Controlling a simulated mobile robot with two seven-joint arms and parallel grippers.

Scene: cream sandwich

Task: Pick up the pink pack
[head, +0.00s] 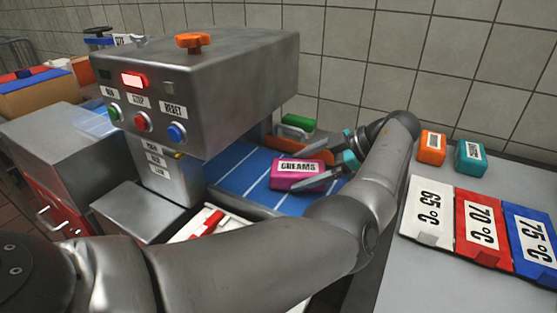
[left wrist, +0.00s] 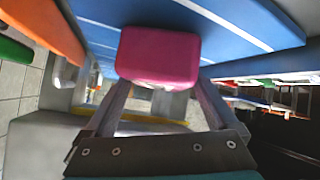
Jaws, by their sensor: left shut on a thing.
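The pink pack (head: 298,174), a small block with a white "CREAMS" label on top, is at the right part of the blue striped belt (head: 236,178). My left gripper (head: 312,168) reaches in from the right side of the belt and is shut on the pack. In the left wrist view the pink pack (left wrist: 158,55) sits between the two finger ends, with the blue belt (left wrist: 262,22) beside it. I cannot tell whether the pack rests on the belt or is slightly above it. My right gripper is not in view.
A grey machine (head: 215,75) with buttons and an orange knob overhangs the belt on the left. A green block (head: 298,122) lies behind. Orange (head: 432,147) and teal (head: 470,156) packs stand on the right counter, beside white, red and blue temperature plates (head: 480,235).

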